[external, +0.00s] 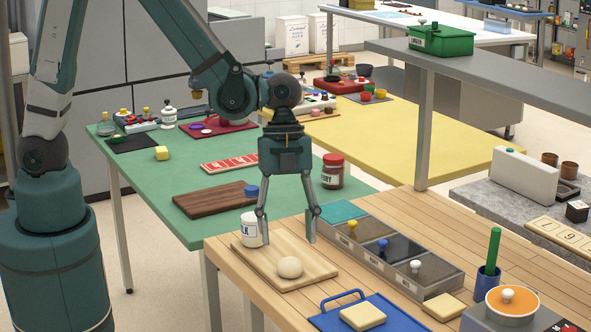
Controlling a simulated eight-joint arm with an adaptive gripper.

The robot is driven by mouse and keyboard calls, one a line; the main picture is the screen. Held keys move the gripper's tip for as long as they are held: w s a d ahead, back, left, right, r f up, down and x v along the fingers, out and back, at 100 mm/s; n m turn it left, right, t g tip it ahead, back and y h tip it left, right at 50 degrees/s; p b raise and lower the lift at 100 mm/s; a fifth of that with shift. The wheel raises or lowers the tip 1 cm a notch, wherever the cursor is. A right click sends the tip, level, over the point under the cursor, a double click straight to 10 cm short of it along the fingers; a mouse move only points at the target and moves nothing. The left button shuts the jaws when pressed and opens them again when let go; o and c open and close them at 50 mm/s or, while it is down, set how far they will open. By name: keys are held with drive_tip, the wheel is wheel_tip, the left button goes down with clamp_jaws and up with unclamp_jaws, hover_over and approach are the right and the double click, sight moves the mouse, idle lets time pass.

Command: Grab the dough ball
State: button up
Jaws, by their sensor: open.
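The dough ball (290,267) is a small, pale, round lump. It lies on a light wooden board (268,278) on the wooden table. My gripper (289,238) points down above the board, with its two fingers spread apart and nothing between them. In the picture its fingertips are a little above the dough ball. I cannot tell how far apart they are in depth.
A white container (250,229) stands close beside the left finger. A divided grey bin with knobbed lids (385,252) lies right of the gripper. A blue tray (385,314) holding a pale block (363,317) is in front. A red-lidded jar (332,171) stands behind.

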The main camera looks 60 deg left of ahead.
sight(289, 258)
drive_tip(key=shift+d+f, duration=0.1)
drive_tip(key=shift+f, duration=0.45)
drive_tip(key=shift+f, duration=0.1)
drive_tip(key=shift+x, duration=2.5)
drive_tip(key=shift+c, duration=0.6)
drive_tip(key=c, duration=0.9)
